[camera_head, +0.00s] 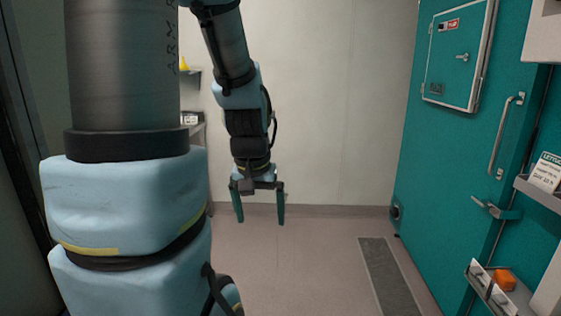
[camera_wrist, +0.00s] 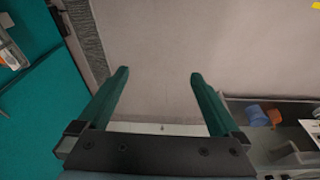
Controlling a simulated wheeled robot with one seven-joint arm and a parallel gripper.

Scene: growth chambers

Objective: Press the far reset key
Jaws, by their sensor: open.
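My gripper (camera_head: 260,215) hangs pointing down over the floor, with its two green fingers spread apart and nothing between them. In the wrist view the open fingers (camera_wrist: 158,75) frame only bare floor. I cannot make out a reset key in either view. A teal door (camera_head: 450,130) stands at the right of the head view, with a smaller latched hatch (camera_head: 458,58) high on it. The gripper is well to the left of the door and touches nothing.
A long handle (camera_head: 501,135) and a lever latch (camera_head: 490,207) stick out from the door. Wall trays at the right hold a white sign (camera_head: 546,172) and an orange item (camera_head: 503,280). A dark floor grate (camera_head: 388,278) lies before the door. The floor (camera_head: 310,260) is otherwise clear.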

